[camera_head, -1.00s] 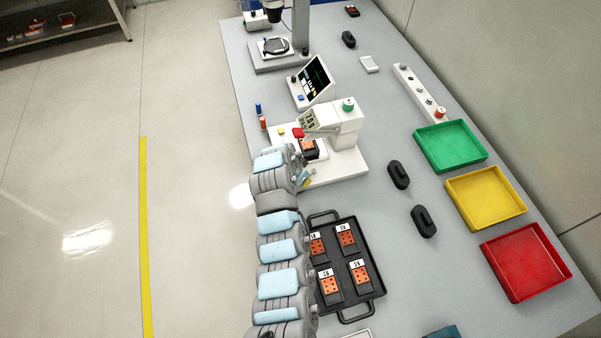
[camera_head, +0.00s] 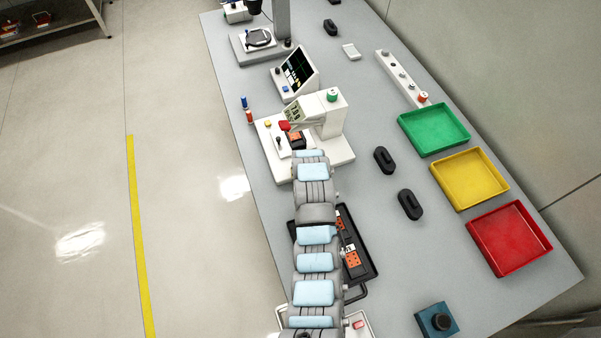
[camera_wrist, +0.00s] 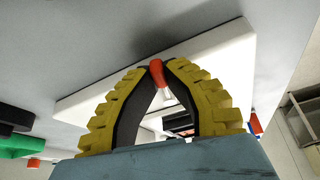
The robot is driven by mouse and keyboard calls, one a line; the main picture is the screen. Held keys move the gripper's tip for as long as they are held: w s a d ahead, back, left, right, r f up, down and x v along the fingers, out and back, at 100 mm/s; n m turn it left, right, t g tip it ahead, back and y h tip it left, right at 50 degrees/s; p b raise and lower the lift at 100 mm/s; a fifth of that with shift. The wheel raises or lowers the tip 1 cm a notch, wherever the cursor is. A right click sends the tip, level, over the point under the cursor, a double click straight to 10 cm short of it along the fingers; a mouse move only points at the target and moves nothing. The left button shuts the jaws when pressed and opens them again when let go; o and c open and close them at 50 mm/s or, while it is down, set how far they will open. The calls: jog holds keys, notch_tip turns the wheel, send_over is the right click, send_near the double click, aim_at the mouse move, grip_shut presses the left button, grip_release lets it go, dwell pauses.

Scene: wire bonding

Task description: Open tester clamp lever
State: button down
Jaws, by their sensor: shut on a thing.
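The white tester (camera_head: 333,122) stands on its white base plate (camera_head: 338,158) left of the bench's middle in the head view. A red-and-white board (camera_head: 295,137) shows in its black holder. In the wrist view the white base (camera_wrist: 215,45) lies beyond my gripper (camera_wrist: 158,66). Its two yellow, black-lined fingers are shut on a red-orange handle, apparently the clamp lever (camera_wrist: 161,86), which shows between the fingertips. In the head view my arm hides the gripper and the lever.
A black tray (camera_head: 368,262) with boards lies partly under my arm. Two black objects (camera_head: 384,160) stand right of the tester. Green (camera_head: 462,137), yellow (camera_head: 500,201) and red (camera_head: 543,240) bins line the right side. A screen unit (camera_head: 307,84) stands behind the tester.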

jog(key=shift+d+n, duration=0.25)
jog(key=shift+n, duration=0.25)
jog(key=c, duration=1.4)
grip_release()
jog(key=shift+d, duration=0.1)
jog(key=shift+v, duration=5.95)
jog(key=shift+w+d, duration=0.1)
jog(key=shift+d, duration=0.05)
